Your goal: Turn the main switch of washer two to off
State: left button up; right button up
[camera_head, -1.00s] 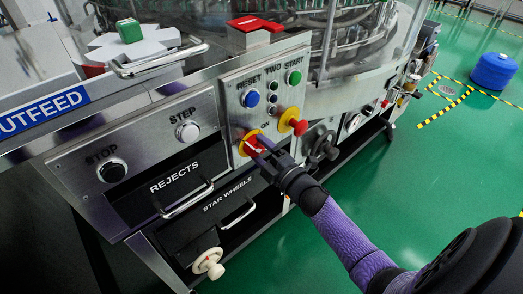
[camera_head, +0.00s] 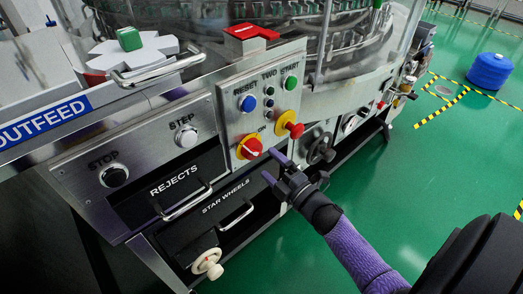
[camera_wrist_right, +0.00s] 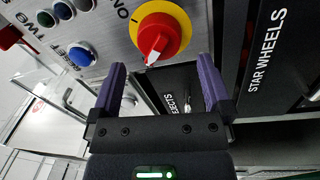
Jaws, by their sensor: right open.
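The main switch is a red knob on a yellow round plate (camera_head: 250,148), low on the steel panel marked TWO, below the word ON. It also shows near the top of the right wrist view (camera_wrist_right: 160,38). There the knob's white-marked tip points down, away from the ON lettering. My right gripper (camera_head: 274,167) is open and empty, apart from the knob, just below and right of it in the head view. Its two purple fingers (camera_wrist_right: 161,72) are spread below the knob in the wrist view. My left gripper is not in view.
A red button on a yellow base (camera_head: 289,125) juts out right of the switch. Blue reset (camera_head: 248,103) and green start (camera_head: 290,83) buttons sit above. The star wheels drawer handle (camera_head: 237,215) and a black handwheel (camera_head: 320,149) are close by. Green floor lies open at right.

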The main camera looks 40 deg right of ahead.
jog(key=s, duration=0.3)
jog(key=s+p, duration=0.1)
jog(key=s, duration=0.1)
jog(key=shift+d+f, duration=0.15)
jog(key=shift+f, duration=0.1)
